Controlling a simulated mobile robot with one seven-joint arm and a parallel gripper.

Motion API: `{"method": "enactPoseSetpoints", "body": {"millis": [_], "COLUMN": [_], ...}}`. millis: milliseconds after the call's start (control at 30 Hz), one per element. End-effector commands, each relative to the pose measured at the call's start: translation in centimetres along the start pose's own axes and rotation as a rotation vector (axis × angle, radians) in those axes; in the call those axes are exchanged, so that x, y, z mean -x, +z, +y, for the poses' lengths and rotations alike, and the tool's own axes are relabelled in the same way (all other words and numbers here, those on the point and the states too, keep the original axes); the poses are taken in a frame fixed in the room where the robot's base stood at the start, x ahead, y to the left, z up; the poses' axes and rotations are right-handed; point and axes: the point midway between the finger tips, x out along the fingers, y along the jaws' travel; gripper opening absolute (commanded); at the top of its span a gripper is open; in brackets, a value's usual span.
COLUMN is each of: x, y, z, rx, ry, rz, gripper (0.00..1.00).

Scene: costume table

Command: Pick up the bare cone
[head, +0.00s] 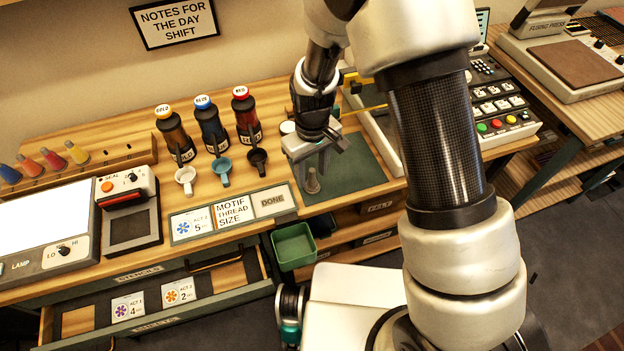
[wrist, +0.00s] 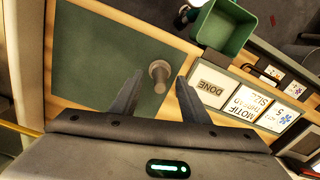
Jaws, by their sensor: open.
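The bare cone (head: 312,181) is a small grey-brown piece standing on the dark green mat (head: 350,178). In the wrist view the bare cone (wrist: 159,74) stands near the mat's edge, between and just beyond the fingertips. My gripper (head: 318,165) is above and around the cone's place in the head view. In the wrist view my gripper (wrist: 158,85) is open, one finger on each side of the cone, with gaps between. Part of the cone is hidden behind the gripper in the head view.
Coloured thread cones (head: 54,160) stand in a wooden rack at left. Several bottles (head: 212,125) and small cups (head: 222,170) stand left of the mat. A label board (head: 235,210) lies beside the mat. A green bin (head: 293,246) hangs below the front edge. A keypad machine (head: 495,100) stands right.

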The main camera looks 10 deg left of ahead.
Motion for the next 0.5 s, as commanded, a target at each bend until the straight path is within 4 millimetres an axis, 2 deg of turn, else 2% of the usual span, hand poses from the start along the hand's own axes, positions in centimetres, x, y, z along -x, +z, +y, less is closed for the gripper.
{"method": "enactPoseSetpoints", "body": {"millis": [233, 467, 500], "x": [-0.14, -0.12, -0.12], "y": [-0.03, -0.03, -0.03], "z": [0.01, 0.01, 0.01], "rx": [0.0, 0.0, 0.0], "ry": [0.0, 0.0, 0.0], "rz": [0.001, 0.001, 0.001], "gripper": [0.4, 0.01, 0.0]}}
